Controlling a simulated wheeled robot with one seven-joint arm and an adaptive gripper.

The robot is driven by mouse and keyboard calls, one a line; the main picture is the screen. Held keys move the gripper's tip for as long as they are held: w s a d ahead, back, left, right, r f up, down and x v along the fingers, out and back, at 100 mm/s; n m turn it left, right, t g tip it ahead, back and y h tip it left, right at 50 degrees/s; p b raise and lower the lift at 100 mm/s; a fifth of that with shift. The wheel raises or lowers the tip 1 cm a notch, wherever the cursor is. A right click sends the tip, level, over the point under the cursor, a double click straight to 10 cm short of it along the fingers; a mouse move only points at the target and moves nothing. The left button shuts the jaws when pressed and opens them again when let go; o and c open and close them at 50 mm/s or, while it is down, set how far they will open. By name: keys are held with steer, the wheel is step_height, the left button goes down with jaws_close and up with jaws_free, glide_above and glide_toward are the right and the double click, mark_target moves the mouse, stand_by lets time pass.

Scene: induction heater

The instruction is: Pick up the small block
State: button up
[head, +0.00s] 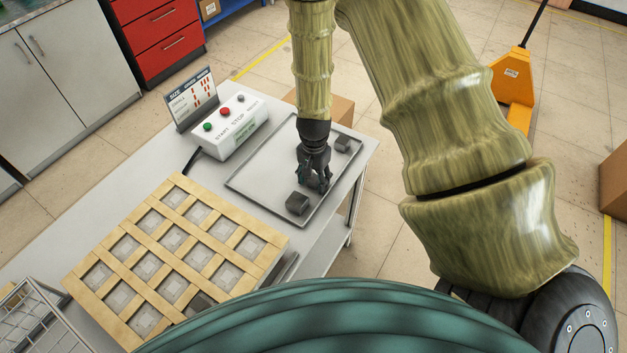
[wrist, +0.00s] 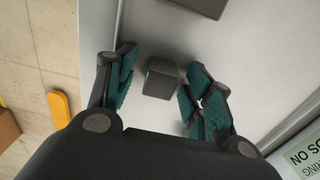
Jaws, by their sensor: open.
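A dark grey block (wrist: 161,78) lies between the spread fingers of my gripper (wrist: 160,84) in the wrist view, with gaps on both sides and no clear contact. In the head view my gripper (head: 316,182) points down over the grey tray (head: 262,168) and mostly hides that spot. A larger-looking block (head: 298,203) sits on the tray nearer to me; a dark block is also cut off at the top of the wrist view (wrist: 203,4). Another block (head: 342,143) sits towards the tray's far right corner. My gripper is open and empty.
A control box (head: 228,127) with buttons and a size sign (head: 190,98) stands left of the tray. A wooden grid rack (head: 178,262) fills the near part of the table. The tray has a low raised rim.

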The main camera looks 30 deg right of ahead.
mark_target(314, 177)
jaws_close()
steer(key=shift+r+b, duration=0.45)
steer(key=shift+r, duration=0.35)
steer(key=shift+r+b, duration=0.4)
steer(key=shift+r, duration=0.55)
steer(key=s+a+b, duration=0.1)
steer(key=s+a, duration=0.2)
steer(key=s+a+r+b, duration=0.1)
steer(key=s+a, duration=0.3)
steer(key=s+a+b, duration=0.2)
steer(key=s+a, duration=0.1)
steer(key=shift+s+a+r, duration=0.2)
steer(key=shift+s+a, duration=0.1)
steer(key=shift+s, duration=0.05)
steer(key=shift+s+a+r, duration=0.1)
steer(key=shift+s+a, duration=0.25)
steer(key=shift+r, duration=0.1)
